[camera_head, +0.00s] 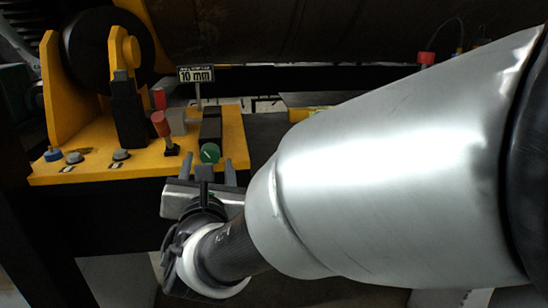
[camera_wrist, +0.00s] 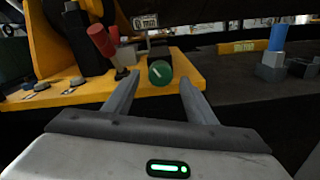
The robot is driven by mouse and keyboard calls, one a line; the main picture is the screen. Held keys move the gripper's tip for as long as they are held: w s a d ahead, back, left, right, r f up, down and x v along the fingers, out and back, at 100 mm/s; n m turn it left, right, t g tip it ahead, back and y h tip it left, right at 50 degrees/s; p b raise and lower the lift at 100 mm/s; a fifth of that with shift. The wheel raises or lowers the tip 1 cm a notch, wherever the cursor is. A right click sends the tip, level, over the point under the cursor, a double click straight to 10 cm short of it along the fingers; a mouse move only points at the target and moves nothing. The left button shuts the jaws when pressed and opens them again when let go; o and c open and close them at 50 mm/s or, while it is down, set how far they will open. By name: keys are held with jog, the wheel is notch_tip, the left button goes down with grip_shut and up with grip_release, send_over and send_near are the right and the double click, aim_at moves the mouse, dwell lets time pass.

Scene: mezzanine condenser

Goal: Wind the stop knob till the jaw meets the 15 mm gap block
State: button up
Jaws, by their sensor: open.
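The green knob (camera_head: 209,153) has a white line on its face and sits at the front of a black block (camera_head: 211,125) on the yellow base. In the wrist view the green knob (camera_wrist: 160,72) appears between my fingertips, its white line slanted. My gripper (camera_head: 208,176) is open, just in front of the knob. I cannot tell whether the fingers touch it. A small sign (camera_head: 196,74) behind reads 10 mm. A grey block (camera_head: 177,121) stands left of the black block. I cannot tell which piece is the jaw or the 15 mm gap block.
A red-handled lever (camera_head: 161,125) stands close left of the knob. Blue and grey buttons (camera_head: 74,157) are on the yellow base (camera_head: 105,172). In the wrist view a blue cylinder (camera_wrist: 278,38) and grey blocks (camera_wrist: 270,67) stand at the right.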

jog(key=b+v, duration=0.5)
jog(key=v, duration=0.9)
jog(key=shift+s, duration=0.2)
